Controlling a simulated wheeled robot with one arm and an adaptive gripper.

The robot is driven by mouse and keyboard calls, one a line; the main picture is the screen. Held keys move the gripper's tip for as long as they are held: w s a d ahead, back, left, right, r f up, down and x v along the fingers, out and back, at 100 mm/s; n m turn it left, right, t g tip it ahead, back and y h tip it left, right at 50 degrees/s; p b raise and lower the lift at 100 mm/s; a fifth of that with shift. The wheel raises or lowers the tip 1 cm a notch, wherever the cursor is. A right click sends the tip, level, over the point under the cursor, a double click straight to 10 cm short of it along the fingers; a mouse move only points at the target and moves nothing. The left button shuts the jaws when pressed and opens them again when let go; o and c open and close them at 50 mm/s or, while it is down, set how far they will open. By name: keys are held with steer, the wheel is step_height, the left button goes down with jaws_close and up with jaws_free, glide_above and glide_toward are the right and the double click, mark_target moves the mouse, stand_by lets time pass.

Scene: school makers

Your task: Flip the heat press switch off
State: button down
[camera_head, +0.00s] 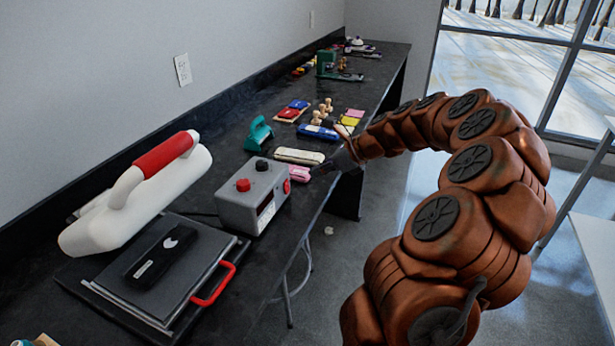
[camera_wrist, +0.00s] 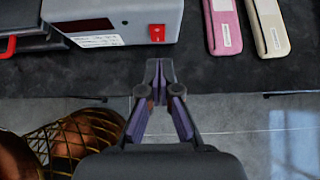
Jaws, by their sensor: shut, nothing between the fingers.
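The heat press has a white upper arm with a red handle (camera_head: 165,154) and a dark flat base with a red front handle (camera_head: 215,284). Its grey control box (camera_head: 240,208) stands to the right of it on the black counter, with knobs on top. A red switch (camera_wrist: 157,33) is on the side of the box facing the wrist camera; it also shows in the head view (camera_head: 287,186). Which way it is tipped I cannot tell. My gripper (camera_wrist: 158,68) is shut and empty, just below the switch in the wrist view and apart from it. In the head view my gripper (camera_head: 327,168) is at the counter's front edge.
A pink case (camera_wrist: 227,26) and a cream case (camera_wrist: 271,26) lie right of the box. A green stapler-like tool (camera_head: 258,133), a blue case (camera_head: 318,132) and small coloured items lie farther along the counter (camera_wrist: 270,75). Open floor lies in front.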

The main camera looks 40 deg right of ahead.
steer(key=v, duration=0.5)
steer(key=shift+r, duration=0.6)
steer(key=shift+w, duration=0.1)
steer(key=s+a+r+n+g+p, duration=0.2)
steer(key=s+a+n+g, duration=0.15)
steer(key=a+n, duration=0.6)
steer(key=s+a+r+n+g+p, duration=0.2)
steer(key=s+a+n, duration=0.25)
steer(key=a, duration=1.05)
steer(key=s+a+f+n+g+h+p, duration=0.1)
steer(key=s+a+n+g+h+p, duration=0.1)
steer(key=s+n, duration=0.5)
steer(key=s+a+f+n+g+h+p, duration=0.1)
steer(key=s+a+n+g+h+p, duration=0.1)
steer(key=s+n, duration=0.6)
steer(key=s+h, duration=0.1)
steer(key=s, duration=0.6)
steer(key=shift+s+a+n+g+p, duration=0.2)
steer(key=shift+s+n+g+p, duration=0.1)
steer(key=shift+s+g+p, duration=0.05)
